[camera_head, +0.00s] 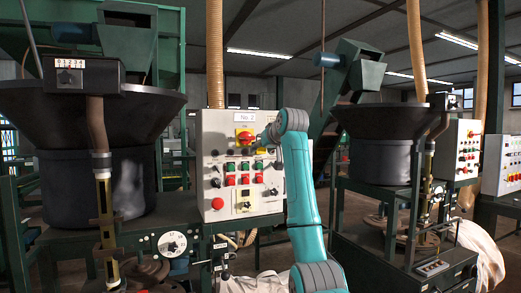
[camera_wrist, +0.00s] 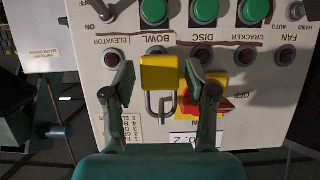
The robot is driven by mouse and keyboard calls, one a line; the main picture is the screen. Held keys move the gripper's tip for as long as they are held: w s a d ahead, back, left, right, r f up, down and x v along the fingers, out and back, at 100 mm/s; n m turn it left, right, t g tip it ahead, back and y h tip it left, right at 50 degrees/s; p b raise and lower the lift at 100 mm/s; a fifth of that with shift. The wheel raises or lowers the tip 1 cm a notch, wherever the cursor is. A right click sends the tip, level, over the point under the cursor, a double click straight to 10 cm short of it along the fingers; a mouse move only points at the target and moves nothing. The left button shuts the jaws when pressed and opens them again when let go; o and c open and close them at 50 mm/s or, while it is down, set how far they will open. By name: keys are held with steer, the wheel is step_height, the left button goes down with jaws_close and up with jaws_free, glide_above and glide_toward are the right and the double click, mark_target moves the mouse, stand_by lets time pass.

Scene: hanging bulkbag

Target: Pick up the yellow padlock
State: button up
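The yellow padlock (camera_wrist: 160,72) is in the middle of the wrist view, in front of the white control panel, with its silver shackle pointing down in that picture. The shackle is beside a red rotary switch (camera_wrist: 208,103) on a yellow plate; I cannot tell whether it passes through it. My gripper (camera_wrist: 159,78) is open, with one finger on each side of the padlock body and a small gap on both sides. In the head view, my gripper reaches the upper part of the panel near the red and yellow switch (camera_head: 244,136), and the padlock is hard to make out.
The control panel (camera_head: 222,180) carries several green and red buttons and black knobs close to my gripper. A large dark hopper (camera_head: 95,180) stands at left, and another (camera_head: 380,145) at right. A beige hose (camera_head: 214,55) rises above the panel.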

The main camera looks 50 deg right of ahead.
jaws_close()
